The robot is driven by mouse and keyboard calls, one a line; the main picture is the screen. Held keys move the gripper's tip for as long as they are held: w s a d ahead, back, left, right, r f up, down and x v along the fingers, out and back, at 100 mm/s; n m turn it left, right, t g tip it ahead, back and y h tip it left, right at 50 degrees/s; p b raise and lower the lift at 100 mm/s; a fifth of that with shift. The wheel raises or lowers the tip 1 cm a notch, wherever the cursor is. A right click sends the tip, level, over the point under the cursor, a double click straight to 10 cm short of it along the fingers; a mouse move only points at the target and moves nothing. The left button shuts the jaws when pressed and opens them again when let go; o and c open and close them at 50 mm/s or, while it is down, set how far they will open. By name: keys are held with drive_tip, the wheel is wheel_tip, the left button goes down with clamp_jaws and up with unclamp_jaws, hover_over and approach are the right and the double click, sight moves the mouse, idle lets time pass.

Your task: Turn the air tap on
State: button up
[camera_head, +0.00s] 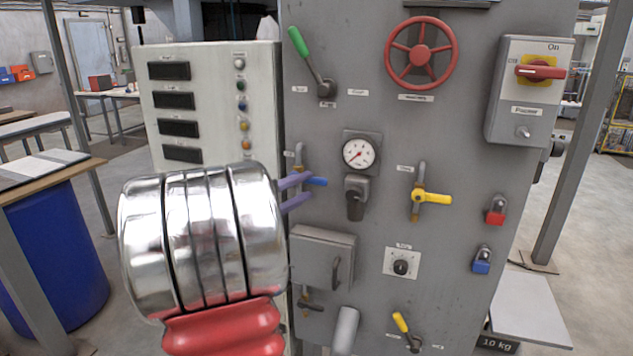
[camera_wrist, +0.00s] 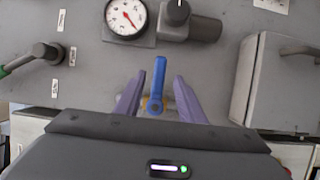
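A tap with a blue lever (camera_head: 317,182) sits on the grey panel, left of the gauge in the head view. I cannot read its label. Its lever points right in the head view, and in the wrist view the blue lever (camera_wrist: 160,75) points up. My gripper (camera_head: 304,190) has two purple fingers and reaches the tap from the left. In the wrist view my gripper (camera_wrist: 159,90) is open, with one finger on each side of the lever and gaps between. The tap's body is mostly hidden behind the fingers in the head view.
A pressure gauge (camera_head: 359,153) and a black knob (camera_head: 355,198) are right of the tap. A grey box with a handle (camera_head: 322,258) juts out below it. A yellow-levered tap (camera_head: 432,198), green lever (camera_head: 299,42) and red handwheel (camera_head: 421,53) share the panel.

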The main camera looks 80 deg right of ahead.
sight(314, 182)
drive_tip(key=shift+x, duration=2.7)
clamp_jaws()
